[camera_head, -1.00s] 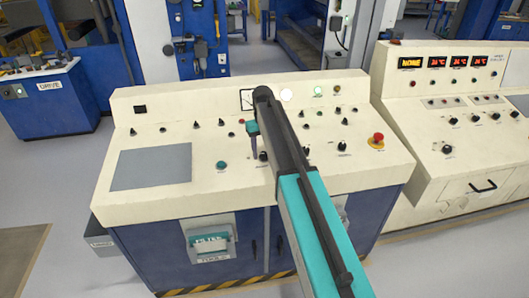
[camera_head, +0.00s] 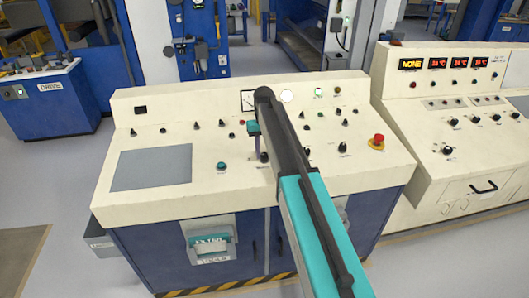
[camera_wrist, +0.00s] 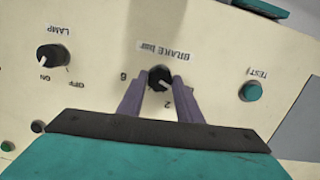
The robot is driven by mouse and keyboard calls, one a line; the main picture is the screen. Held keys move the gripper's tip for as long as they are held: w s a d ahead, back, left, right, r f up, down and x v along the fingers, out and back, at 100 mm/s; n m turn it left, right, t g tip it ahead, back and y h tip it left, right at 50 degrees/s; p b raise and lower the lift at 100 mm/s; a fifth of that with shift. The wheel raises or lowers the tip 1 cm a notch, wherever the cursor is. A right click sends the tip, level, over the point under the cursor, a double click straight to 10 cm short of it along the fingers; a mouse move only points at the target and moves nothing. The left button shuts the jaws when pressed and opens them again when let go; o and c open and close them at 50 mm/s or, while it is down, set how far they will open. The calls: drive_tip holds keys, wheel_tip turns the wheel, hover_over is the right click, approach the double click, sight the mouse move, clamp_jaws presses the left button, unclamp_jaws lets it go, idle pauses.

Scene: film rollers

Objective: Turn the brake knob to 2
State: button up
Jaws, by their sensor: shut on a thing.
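The brake knob (camera_wrist: 159,78) is black with a white pointer mark. It sits under the BRAKE label (camera_wrist: 162,50) in the wrist view, where the lettering appears upside down. A 6 is printed to its left and a 2 below it. The white mark points down and slightly right, roughly toward the 2. My gripper (camera_wrist: 158,82) has one purple-grey finger on each side of the knob and is shut on it. In the head view the knob (camera_head: 263,157) shows only as a small dark spot beside my arm, and its pointer cannot be read there.
In the wrist view the LAMP knob (camera_wrist: 50,57) is left of the brake knob and the green TEST button (camera_wrist: 251,91) is right of it. In the head view a red emergency button (camera_head: 377,140) sits at the cream console's right. A grey panel (camera_head: 151,168) lies left.

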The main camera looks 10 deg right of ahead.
drive_tip(key=m+b, duration=0.1)
drive_tip(key=m, duration=0.3)
drive_tip(key=shift+d+m, duration=0.15)
drive_tip(key=shift+m, duration=0.15)
drive_tip(key=shift+m+y+b, duration=0.3)
drive_tip(key=shift+m+y, duration=0.1)
drive_tip(key=shift+m, duration=1.5)
drive_tip(key=o, duration=1)
drive_tip(key=shift+o, duration=0.2)
drive_tip(key=shift+r, duration=0.1)
wheel_tip(320, 180, up, 14)
drive_tip(key=b, duration=0.3)
drive_tip(key=shift+s+d+f, duration=0.2)
drive_tip(key=shift+d, duration=0.2)
